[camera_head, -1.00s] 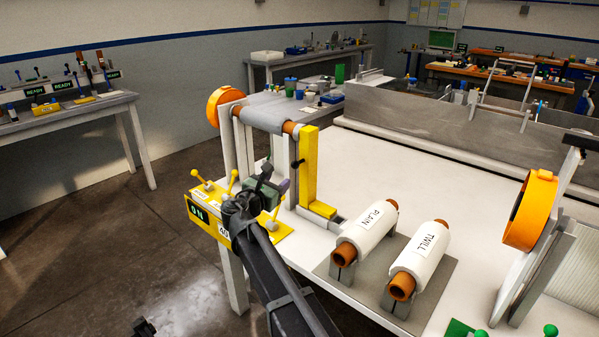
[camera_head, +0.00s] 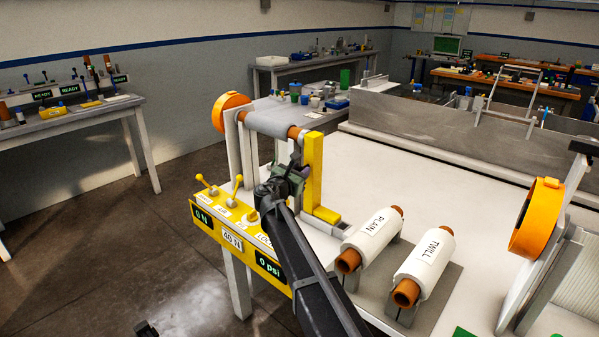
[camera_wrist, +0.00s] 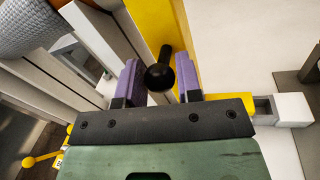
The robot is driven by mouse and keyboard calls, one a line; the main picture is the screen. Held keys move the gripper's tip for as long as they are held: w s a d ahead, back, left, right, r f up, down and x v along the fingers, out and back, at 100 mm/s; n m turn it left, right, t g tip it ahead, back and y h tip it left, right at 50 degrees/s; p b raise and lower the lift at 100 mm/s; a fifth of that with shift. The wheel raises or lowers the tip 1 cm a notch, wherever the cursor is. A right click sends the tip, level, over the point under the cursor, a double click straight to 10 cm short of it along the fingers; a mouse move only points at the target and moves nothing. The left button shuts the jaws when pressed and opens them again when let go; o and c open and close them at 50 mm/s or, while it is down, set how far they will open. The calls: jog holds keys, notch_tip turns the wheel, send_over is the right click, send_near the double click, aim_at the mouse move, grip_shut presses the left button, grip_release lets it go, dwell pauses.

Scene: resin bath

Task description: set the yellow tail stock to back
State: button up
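The yellow tail stock (camera_head: 312,180) stands upright at the right end of the grey fabric roll (camera_head: 272,122), its foot on a rail on the white table. In the wrist view its yellow post (camera_wrist: 158,18) rises behind a black ball-ended handle (camera_wrist: 160,76). My gripper (camera_head: 299,172) is beside the post and hides the handle in the head view. In the wrist view my gripper's purple fingers (camera_wrist: 160,82) stand apart on either side of the handle, with gaps showing. It is open and holds nothing.
A yellow control panel (camera_head: 232,240) with small levers and readouts is at the table's near left edge, below my arm. Rolls marked PLAIN (camera_head: 372,238) and TWILL (camera_head: 425,262) lie on a grey stand to the right. An orange disc (camera_head: 536,218) stands at far right.

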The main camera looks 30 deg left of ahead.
grip_shut()
jog(key=s+d, duration=0.1)
jog(key=d, duration=0.7)
jog(key=shift+s+d, duration=0.15)
jog(key=shift+s, duration=0.05)
jog(key=shift+f, duration=0.1)
jog(key=shift+o, duration=2.3)
grip_release()
jog(key=shift+d, duration=0.1)
jog(key=s, duration=1)
jog(key=shift+s+d, duration=0.2)
jog(key=shift+s, duration=0.2)
